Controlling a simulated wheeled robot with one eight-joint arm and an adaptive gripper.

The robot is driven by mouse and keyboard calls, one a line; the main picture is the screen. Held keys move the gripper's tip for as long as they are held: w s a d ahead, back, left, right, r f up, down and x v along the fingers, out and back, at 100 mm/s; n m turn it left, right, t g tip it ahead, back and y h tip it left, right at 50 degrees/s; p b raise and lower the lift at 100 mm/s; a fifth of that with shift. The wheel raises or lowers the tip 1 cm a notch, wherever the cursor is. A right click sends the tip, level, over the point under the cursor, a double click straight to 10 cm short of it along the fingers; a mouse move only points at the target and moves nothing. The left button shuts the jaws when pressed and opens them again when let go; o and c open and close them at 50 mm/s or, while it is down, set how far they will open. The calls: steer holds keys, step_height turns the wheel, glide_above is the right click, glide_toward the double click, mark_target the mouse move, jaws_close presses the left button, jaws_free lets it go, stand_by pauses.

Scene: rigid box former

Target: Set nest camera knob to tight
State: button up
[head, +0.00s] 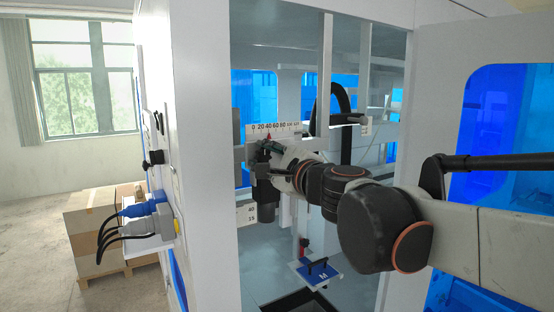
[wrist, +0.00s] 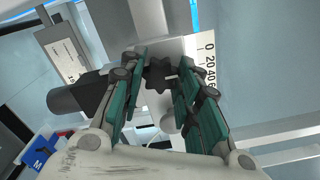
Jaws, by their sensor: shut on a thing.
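The nest camera knob, a black star-shaped knob (wrist: 158,76), shows in the wrist view between the green pads of my gripper (wrist: 160,68). My gripper is shut on the knob. A dark camera cylinder (wrist: 78,96) lies left of the fingers in the wrist view and hangs below the gripper in the head view (head: 265,192). A white scale plate (head: 274,130) with numbers from 0 upward is just behind the gripper (head: 268,147) in the head view. In the head view the knob is hidden by the fingers. I cannot read the knob's setting.
The gripper reaches through the open machine doorway, between the white side panel (head: 206,180) and the open door (head: 500,110). A blue plate marked M (head: 317,272) with a black handle sits lower inside. Vertical posts (head: 326,75) stand behind the arm.

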stand_by(0.3)
steer(key=o, duration=1.1)
steer(key=shift+c, duration=0.2)
steer(key=shift+s, duration=0.1)
steer(key=v, duration=1.2)
steer(key=shift+f, duration=0.15)
steer(key=s+d+f+n+g+h+b, duration=0.15)
steer(key=s+f+n+b, duration=0.35)
steer(key=f, duration=0.6)
steer(key=s+d+f+n+g+h+b, duration=0.1)
steer(key=d+f+n+g+b, duration=0.1)
steer(key=f+b, duration=0.75)
steer(key=s+d+f+n+g+h+b, duration=0.1)
steer(key=s+d+f+n+b, duration=0.2)
steer(key=f, duration=1.1)
steer(key=s+d+f+n+g+h+b, duration=0.1)
steer(key=d+f+b, duration=0.3)
steer(key=f, duration=0.4)
steer(key=s+d+f+n+g+h+b, duration=0.1)
steer(key=s+d+f+n+h+b, duration=0.2)
steer(key=f, duration=0.6)
steer(key=s+d+f+n+g+h+b, duration=0.1)
steer(key=s+d+f+n+h+b, duration=0.1)
steer(key=d+f+b, duration=0.4)
step_height(320, 180, down, 2)
steer(key=shift+s+f+n, duration=0.2)
steer(key=shift+s+n, duration=0.1)
steer(key=shift+s, duration=0.6)
